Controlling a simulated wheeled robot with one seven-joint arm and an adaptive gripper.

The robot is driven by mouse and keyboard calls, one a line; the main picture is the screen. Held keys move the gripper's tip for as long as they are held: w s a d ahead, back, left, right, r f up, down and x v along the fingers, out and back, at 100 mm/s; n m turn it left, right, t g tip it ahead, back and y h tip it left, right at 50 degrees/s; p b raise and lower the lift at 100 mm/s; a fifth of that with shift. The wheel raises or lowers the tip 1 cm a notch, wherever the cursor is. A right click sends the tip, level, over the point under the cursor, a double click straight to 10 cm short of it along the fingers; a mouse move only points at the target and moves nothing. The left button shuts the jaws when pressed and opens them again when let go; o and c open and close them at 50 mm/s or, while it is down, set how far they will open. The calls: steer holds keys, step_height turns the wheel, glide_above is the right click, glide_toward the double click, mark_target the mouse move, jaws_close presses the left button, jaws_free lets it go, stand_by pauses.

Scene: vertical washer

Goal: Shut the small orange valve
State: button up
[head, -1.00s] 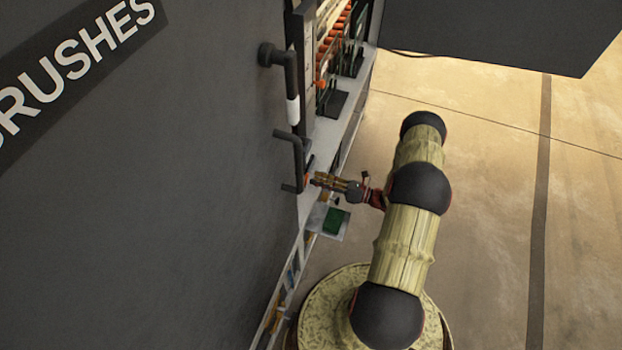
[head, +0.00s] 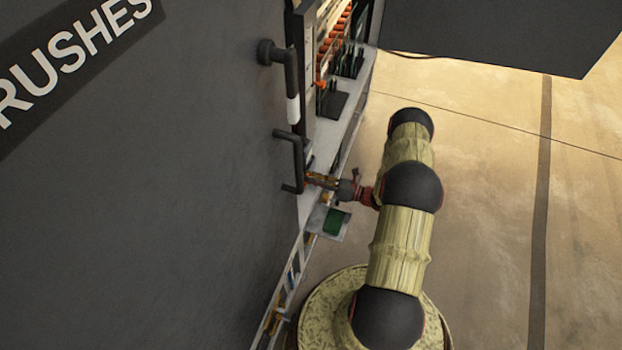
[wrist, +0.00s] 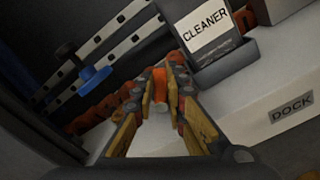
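In the wrist view a small orange piece (wrist: 158,84), which looks like the small orange valve, shows between and just beyond the tips of my gripper (wrist: 160,93). The two orange-brown fingers stand apart with the pale surface visible between them. I cannot tell whether either finger touches the valve. In the head view my gripper (head: 318,180) reaches left to the machine's edge, next to the dark bracket handle; the valve cannot be made out there.
A black holder labelled CLEANER (wrist: 212,40) stands close to the right finger. A blue knob (wrist: 95,77) sits on rails at the left. A DOCK label (wrist: 291,108) is on the pale front. The dark bracket handle (head: 296,160) juts beside my gripper. Open floor lies right.

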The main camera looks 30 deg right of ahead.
jaws_close()
steer(key=n, duration=0.2)
steer(key=a+n, duration=0.1)
steer(key=shift+s+r, duration=0.2)
steer(key=shift+s, duration=0.15)
steer(key=shift+s+a+r+n+b, duration=0.1)
steer(key=shift+n+b, duration=0.05)
steer(key=shift+n, duration=0.4)
steer(key=shift+s+a+f+n+b, duration=0.1)
steer(key=shift+a+n+b, duration=0.1)
steer(key=shift+n, duration=0.4)
steer(key=shift+s+a+r+n+b, duration=0.1)
steer(key=shift+n+b, duration=0.05)
steer(key=shift+n, duration=0.4)
steer(key=o, duration=0.6)
jaws_free()
steer(key=shift+s+d, duration=0.1)
